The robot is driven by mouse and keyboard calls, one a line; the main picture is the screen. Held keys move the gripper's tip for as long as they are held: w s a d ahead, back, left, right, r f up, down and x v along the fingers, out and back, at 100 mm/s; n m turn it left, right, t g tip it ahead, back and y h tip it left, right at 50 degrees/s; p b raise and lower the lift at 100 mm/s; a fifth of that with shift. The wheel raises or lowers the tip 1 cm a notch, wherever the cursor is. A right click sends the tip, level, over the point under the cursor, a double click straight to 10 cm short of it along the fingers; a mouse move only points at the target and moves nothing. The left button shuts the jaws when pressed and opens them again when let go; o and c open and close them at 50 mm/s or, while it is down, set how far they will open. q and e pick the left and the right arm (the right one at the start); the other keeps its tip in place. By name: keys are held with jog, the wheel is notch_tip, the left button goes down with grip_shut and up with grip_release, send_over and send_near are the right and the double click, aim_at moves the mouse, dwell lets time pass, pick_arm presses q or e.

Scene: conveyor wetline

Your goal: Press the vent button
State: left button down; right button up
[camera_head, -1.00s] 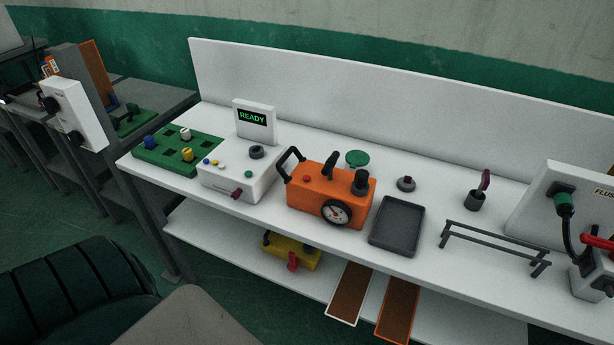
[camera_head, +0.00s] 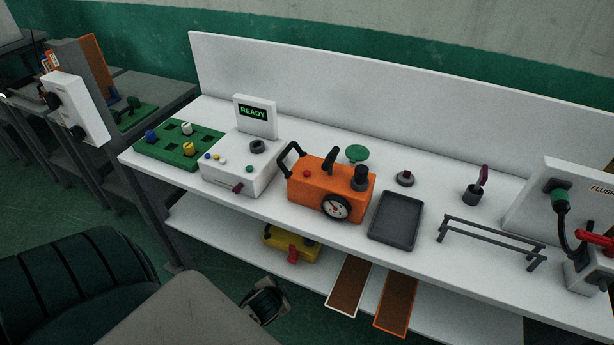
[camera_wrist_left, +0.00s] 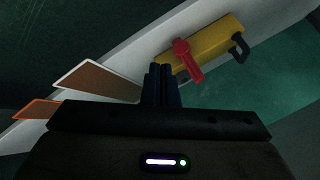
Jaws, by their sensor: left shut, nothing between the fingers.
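No vent label is readable, so I cannot tell which button is the vent button. In the head view an orange device (camera_head: 325,193) with a black handle, a dial gauge and a black knob stands on the bench; a red button (camera_head: 307,174) is on its top. Left of it a white box (camera_head: 228,172) carries small coloured buttons, a dark knob and a READY screen (camera_head: 254,112). My left gripper (camera_wrist_left: 161,72) shows in the left wrist view, shut and empty, with its fingertips in front of the lower shelf area. My right gripper is out of view.
A yellow device (camera_head: 291,244) with a red handle sits on the lower shelf; it also shows in the wrist view (camera_wrist_left: 215,45). A dark tray (camera_head: 396,220), a grey rack (camera_head: 490,238) and a FLUSH panel (camera_head: 530,200) stand to the right. A green block (camera_head: 180,152) is at the left.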

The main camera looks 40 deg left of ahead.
pick_arm(q)
jog(key=w+r+m+t+y, duration=0.1)
jog(key=w+r+m+t, duration=0.3)
jog(key=r, duration=1.4)
jog(key=w+r+m+t+y, duration=0.15)
jog(key=w+r+t, duration=0.4)
jog(key=r, duration=1.15)
jog(key=w+d+r+m+g+h, duration=0.1)
jog(key=w+d+r+m+h, duration=0.2)
jog(key=m+h, duration=0.5)
jog(key=w+d+r+m+g+h+p, duration=0.1)
jog(key=d+r+m+h, duration=0.4)
jog(key=m, duration=0.8)
jog(key=w+d+r+m+g+h, duration=0.15)
jog(key=r+m+h, duration=0.35)
jog(key=m, duration=0.5)
jog(key=w+a+f+m+g+y, duration=0.1)
jog(key=a+m+g+y, duration=0.1)
jog(key=a+y, duration=0.3)
jog(key=w+a+f+m+g+y, duration=0.1)
jog(key=a+m+y, duration=0.3)
jog(key=a, duration=0.5)
jog(key=shift+f+m+g+y, duration=0.35)
jog(key=shift+g+y, duration=0.35)
jog(key=shift+y, duration=0.05)
jog(key=shift+f, duration=0.1)
